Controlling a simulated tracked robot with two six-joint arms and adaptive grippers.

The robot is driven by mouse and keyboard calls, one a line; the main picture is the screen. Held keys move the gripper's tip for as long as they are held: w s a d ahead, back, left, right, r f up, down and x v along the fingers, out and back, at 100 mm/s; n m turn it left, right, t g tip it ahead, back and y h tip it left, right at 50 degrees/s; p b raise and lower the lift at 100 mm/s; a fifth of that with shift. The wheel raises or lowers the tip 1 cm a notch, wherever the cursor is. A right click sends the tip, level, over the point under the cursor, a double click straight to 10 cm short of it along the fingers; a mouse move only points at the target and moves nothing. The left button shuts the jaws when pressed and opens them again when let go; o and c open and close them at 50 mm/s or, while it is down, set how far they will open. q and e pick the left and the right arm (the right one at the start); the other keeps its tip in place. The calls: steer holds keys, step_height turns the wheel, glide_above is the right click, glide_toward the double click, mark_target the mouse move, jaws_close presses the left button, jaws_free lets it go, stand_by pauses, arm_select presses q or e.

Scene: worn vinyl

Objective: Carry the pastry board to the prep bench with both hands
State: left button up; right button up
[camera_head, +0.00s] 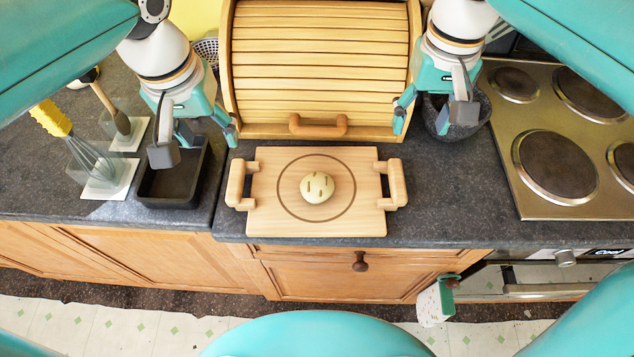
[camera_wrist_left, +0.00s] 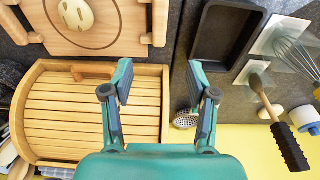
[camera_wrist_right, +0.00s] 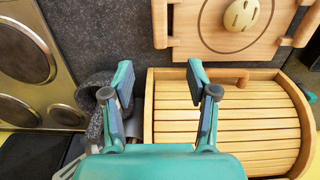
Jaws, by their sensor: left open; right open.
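The pastry board (camera_head: 360,218) lies flat on the dark counter in front of the roll-top bread box. It is pale wood with a dark ring and a raised handle at each side, the left handle (camera_head: 236,184) and the right handle (camera_head: 397,183). A round pale dough ball (camera_head: 317,187) with dark slits sits inside the ring. My left gripper (camera_head: 197,146) is open and empty, above the counter and black tray, left of and behind the board. My right gripper (camera_head: 431,117) is open and empty, above the stone mortar, behind and right of the board. Neither touches the board.
The bread box (camera_head: 320,70) stands right behind the board. A black tray (camera_head: 172,204) and a whisk (camera_head: 92,160) are at left. The stone mortar (camera_head: 478,122) and a hob (camera_head: 520,205) are at right. A cloth (camera_head: 433,303) hangs below the counter edge.

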mark_target(234, 178)
arm_select(q)
steer(key=w+f, duration=0.1)
steer(key=f, duration=1)
steer(key=w+f, duration=0.1)
steer(key=f, duration=0.4)
steer(key=shift+w+f, duration=0.3)
steer(key=shift+f, duration=0.1)
arm_select(e)
step_height(234, 178, down, 17)
arm_select(q)
jaws_close()
arm_select(e)
jaws_close()
steer(key=shift+r, duration=0.1)
